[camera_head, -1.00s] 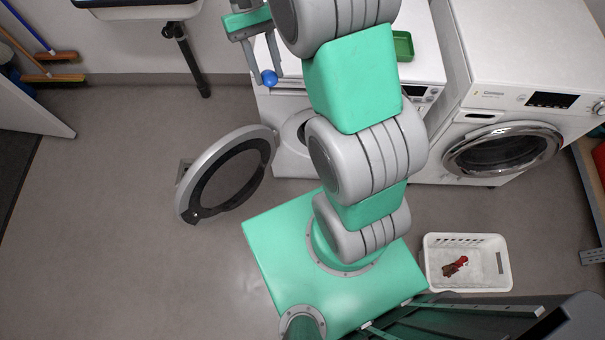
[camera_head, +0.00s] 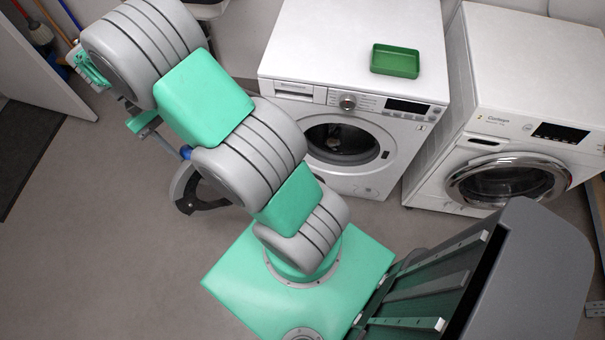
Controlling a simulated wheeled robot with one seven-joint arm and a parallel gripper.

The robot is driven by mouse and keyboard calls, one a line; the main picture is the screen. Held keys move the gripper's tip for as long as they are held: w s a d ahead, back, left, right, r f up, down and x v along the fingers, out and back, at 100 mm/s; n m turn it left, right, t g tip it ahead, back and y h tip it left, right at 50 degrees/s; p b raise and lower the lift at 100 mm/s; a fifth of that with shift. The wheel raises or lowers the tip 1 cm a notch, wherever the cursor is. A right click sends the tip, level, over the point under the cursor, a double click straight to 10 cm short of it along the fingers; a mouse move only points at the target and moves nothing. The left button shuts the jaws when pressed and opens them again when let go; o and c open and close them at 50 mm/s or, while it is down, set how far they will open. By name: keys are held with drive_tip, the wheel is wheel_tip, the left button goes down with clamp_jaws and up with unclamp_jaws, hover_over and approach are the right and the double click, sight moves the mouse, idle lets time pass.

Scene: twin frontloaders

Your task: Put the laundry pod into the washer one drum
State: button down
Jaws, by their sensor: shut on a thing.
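The blue laundry pod (camera_head: 186,152) is held at the fingertips of my gripper (camera_head: 180,150), which is shut on it. My arm partly hides the gripper at the left. The pod is well to the left of the left washer (camera_head: 350,40), above its open door (camera_head: 190,196), which my arm mostly covers. The washer's round drum opening (camera_head: 342,143) faces front and is uncovered; its inside is dark. Which machine is washer one is not marked legibly; the left one has its door open.
A green tray (camera_head: 395,61) sits on top of the left washer. The right machine (camera_head: 530,70) has its round door (camera_head: 508,181) shut. Another door (camera_head: 45,65) and brooms (camera_head: 40,34) are at the upper left. The floor at the lower left is clear.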

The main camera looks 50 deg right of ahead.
drive_tip(key=s+d+f+n+g+h+b, duration=0.15)
drive_tip(key=s+d+f, duration=0.35)
drive_tip(key=f, duration=0.8)
drive_tip(key=s+d+f+h+b, duration=0.35)
drive_tip(key=d+f, duration=0.25)
drive_tip(key=f, duration=0.7)
drive_tip(key=s+d+f+n+t+h+b, duration=0.2)
drive_tip(key=s+d+f+n+t+h, duration=0.25)
drive_tip(key=s+d, duration=0.2)
drive_tip(key=s+d+f+n+t+h+b, duration=0.2)
drive_tip(key=s+d+f+n+t+h, duration=0.3)
drive_tip(key=d, duration=0.3)
drive_tip(key=d+f+b, duration=0.5)
drive_tip(key=d+b, duration=0.1)
drive_tip(key=d, duration=0.6)
drive_tip(key=w+d+f+y+b, duration=0.1)
drive_tip(key=d+f+b, duration=0.3)
drive_tip(key=d, duration=0.9)
drive_tip(key=w+d+f+b, duration=0.1)
drive_tip(key=d+f+b, duration=0.4)
drive_tip(key=d+b, duration=0.4)
drive_tip(key=shift+r+b+x, duration=0.25)
drive_tip(key=shift+b+x, duration=0.15)
drive_tip(key=shift+x, duration=1.3)
drive_tip(key=shift+f+y, duration=0.1)
drive_tip(key=shift+y, duration=0.15)
